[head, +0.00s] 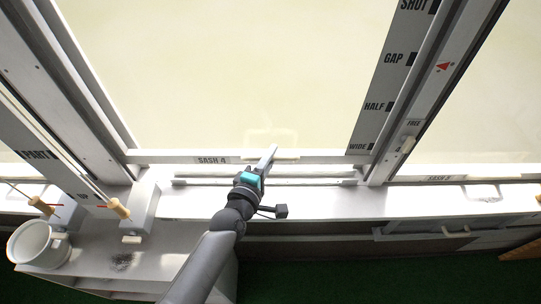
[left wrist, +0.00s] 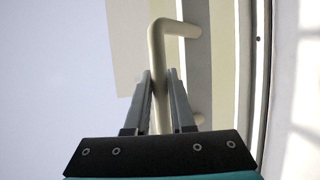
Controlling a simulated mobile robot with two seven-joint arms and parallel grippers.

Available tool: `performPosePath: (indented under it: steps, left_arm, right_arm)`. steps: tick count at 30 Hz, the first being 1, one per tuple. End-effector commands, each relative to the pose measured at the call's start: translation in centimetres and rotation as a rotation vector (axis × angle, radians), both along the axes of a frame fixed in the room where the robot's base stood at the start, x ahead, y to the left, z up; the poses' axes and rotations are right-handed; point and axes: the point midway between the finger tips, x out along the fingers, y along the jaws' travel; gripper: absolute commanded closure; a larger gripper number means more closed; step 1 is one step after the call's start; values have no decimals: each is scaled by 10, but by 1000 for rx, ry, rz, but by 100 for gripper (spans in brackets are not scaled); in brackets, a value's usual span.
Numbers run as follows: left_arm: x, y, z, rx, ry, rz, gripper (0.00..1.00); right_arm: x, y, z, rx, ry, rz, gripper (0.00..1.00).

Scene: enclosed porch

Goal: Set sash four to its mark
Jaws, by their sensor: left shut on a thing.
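Sash four's bottom rail, labelled SASH 4 (head: 212,160), lies low in the window, just above the sill. My left gripper (head: 271,155) is shut on the rail's cream handle (head: 286,158). In the left wrist view the two fingers (left wrist: 160,80) close on either side of the cream handle bar (left wrist: 157,50). A grey scale strip (head: 381,85) to the right reads SHUT, GAP, HALF and WIDE from top to bottom. The rail is level with the WIDE end. A red triangle (head: 444,67) is on the jamb beside GAP. My right gripper is out of view.
A small cream catch (head: 407,145) sits on the right jamb below the word FREE (head: 414,123). Another sash (head: 440,178) is at right.

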Motion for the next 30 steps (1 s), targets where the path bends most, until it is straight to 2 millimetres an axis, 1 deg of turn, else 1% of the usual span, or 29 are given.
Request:
performPosePath:
  steps: [1, 5, 6, 13, 14, 23, 26, 30]
  left_arm:
    - [2, 0, 4, -4, -11, 4, 100]
    - [2, 0, 4, -4, -11, 4, 100]
    - [2, 0, 4, -4, -11, 4, 75]
    - [1, 0, 2, -2, -6, 2, 50]
    - [1, 0, 1, -2, -6, 2, 48]
    - [-2, 1, 0, -1, -2, 1, 48]
    - [-8, 4, 1, -1, -1, 1, 48]
    - [-27, 12, 5, 0, -1, 1, 48]
  right_arm:
    - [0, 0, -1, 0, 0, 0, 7]
    - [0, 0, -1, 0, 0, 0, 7]
    - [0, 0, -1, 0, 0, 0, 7]
    - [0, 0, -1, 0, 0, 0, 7]
    - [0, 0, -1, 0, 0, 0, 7]
    - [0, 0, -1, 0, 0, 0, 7]
    - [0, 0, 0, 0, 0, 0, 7]
    - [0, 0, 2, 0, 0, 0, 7]
